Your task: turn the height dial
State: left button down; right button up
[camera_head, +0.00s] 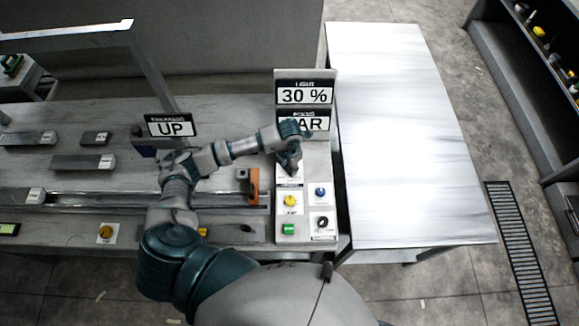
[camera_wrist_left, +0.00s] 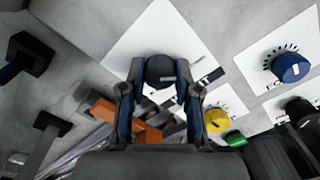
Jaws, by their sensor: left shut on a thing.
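A black dial (camera_wrist_left: 160,72) stands on a white label plate (camera_wrist_left: 130,45) on the control panel. Its label is mostly hidden; a final T shows to the right of the dial. My left gripper (camera_wrist_left: 160,92) is shut on this dial, one finger on each side, in the left wrist view. In the head view my left gripper (camera_head: 290,160) reaches down onto the upper part of the panel (camera_head: 318,185) and hides the dial. A dial marker is visible on its top as a light line. My right gripper is not in view.
Lower on the panel are a yellow dial (camera_head: 290,201), a blue dial (camera_head: 320,191), a black dial (camera_head: 322,222) and a green button (camera_head: 288,229). Displays read 30 % (camera_head: 305,96), a partly hidden AR (camera_head: 318,124) and UP (camera_head: 172,129). An orange block (camera_head: 254,186) sits left of the panel.

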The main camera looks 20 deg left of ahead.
pick_arm(q)
jog(key=shift+w+r, duration=0.15)
jog(key=shift+w, duration=0.05)
dwell(0.4)
jog(key=c, duration=1)
grip_release()
jog(key=shift+o, duration=0.9)
notch_tip(320, 180, up, 12)
jog(key=shift+a+f, duration=0.1)
jog(key=shift+f, duration=0.15)
